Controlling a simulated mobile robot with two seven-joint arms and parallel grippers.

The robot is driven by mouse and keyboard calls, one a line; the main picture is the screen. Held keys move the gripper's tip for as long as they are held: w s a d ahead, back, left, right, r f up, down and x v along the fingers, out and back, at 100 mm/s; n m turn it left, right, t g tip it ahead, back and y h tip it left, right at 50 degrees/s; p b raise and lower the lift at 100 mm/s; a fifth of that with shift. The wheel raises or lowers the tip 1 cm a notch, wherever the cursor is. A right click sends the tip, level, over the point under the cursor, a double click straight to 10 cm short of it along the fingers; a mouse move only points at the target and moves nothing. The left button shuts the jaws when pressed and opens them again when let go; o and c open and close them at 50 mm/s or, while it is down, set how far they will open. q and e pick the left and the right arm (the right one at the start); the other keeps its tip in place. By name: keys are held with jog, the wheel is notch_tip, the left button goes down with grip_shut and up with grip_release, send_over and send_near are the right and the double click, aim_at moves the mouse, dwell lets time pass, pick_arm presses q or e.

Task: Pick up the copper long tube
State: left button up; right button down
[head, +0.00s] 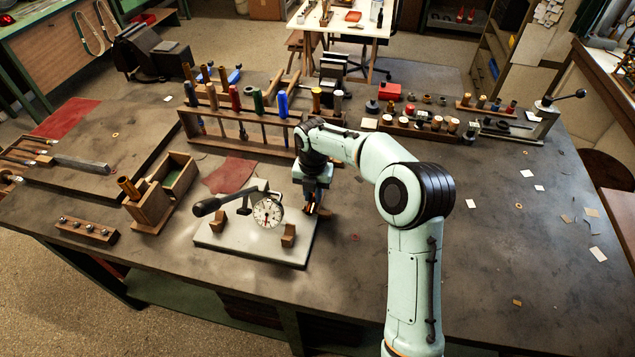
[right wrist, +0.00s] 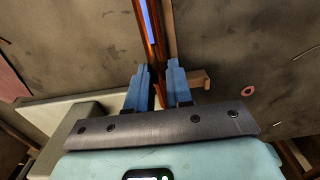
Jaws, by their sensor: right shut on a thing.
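The copper long tube (right wrist: 158,65) is between the two blue fingers of my right gripper (right wrist: 160,85) in the right wrist view, and runs up out of the top of that frame. The gripper is shut on it. In the head view my right gripper (head: 313,197) points down over the right edge of the pale gauge plate, and only a small copper-coloured bit shows at its tips. I cannot tell whether the tube touches anything below. My left gripper is not in view.
The pale plate (head: 222,240) with a dial gauge (head: 267,213) and wooden blocks lies left of the gripper. A wooden rack (head: 243,131) of coloured-handled tools stands behind. An open wooden box (head: 150,205) is at left.

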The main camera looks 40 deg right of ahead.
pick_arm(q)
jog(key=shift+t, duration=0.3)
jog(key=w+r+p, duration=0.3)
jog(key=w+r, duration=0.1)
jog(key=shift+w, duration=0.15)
pick_arm(e)
notch_tip(320, 180, up, 20)
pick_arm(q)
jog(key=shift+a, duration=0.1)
pick_arm(e)
jog(key=shift+s+a, duration=0.1)
